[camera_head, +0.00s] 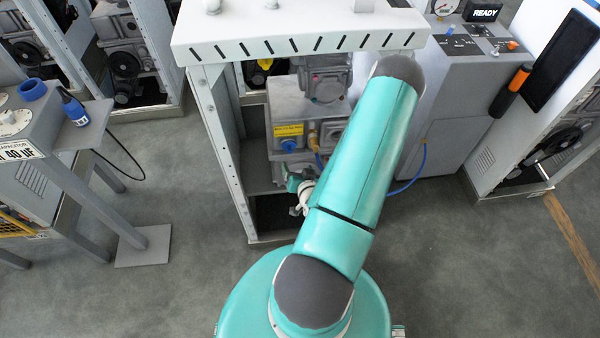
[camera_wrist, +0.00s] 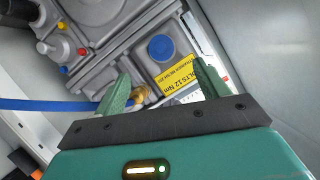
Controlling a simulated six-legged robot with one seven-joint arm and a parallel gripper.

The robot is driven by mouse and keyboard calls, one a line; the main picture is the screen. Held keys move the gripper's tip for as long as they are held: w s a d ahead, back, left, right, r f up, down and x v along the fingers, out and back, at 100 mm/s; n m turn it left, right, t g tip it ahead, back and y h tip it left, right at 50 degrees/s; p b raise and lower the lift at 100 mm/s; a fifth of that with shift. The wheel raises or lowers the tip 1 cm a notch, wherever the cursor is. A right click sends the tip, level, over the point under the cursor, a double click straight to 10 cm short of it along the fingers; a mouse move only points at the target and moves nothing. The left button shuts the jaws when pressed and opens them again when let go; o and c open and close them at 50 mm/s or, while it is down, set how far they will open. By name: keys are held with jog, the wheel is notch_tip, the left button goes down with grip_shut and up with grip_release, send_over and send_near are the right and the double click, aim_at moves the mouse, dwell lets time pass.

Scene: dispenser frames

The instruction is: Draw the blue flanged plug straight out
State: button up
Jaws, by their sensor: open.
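The blue flanged plug (camera_head: 289,145) sits in the grey housing (camera_head: 325,138) of the dispenser frame, under a yellow label. In the wrist view the plug (camera_wrist: 160,48) shows as a round blue face, still seated in the grey block. My gripper (camera_wrist: 161,70) is open and empty, with its two green fingers spread. The plug lies beyond the fingertips, between their directions, and nothing touches it. In the head view my gripper (camera_head: 301,187) is low and in front of the housing, partly hidden by my arm.
A brass fitting (camera_wrist: 137,94) with a blue hose (camera_wrist: 60,105) lies close to the left finger. The yellow label (camera_wrist: 180,75) is between the fingers. A white slotted top (camera_head: 300,40) overhangs the frame. A grey bench (camera_head: 55,130) stands at the left. Floor between is clear.

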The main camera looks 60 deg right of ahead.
aim_at(290, 152)
jog(key=shift+v, duration=1.2)
jog(key=x, duration=1.4)
jog(key=shift+r, duration=0.2)
jog(key=shift+c, duration=0.4)
jog(key=c, duration=0.9)
jog(key=shift+c, duration=0.2)
jog(key=shift+s, duration=0.1)
jog(key=shift+s+a, duration=1.8)
jog(key=shift+a, duration=0.3)
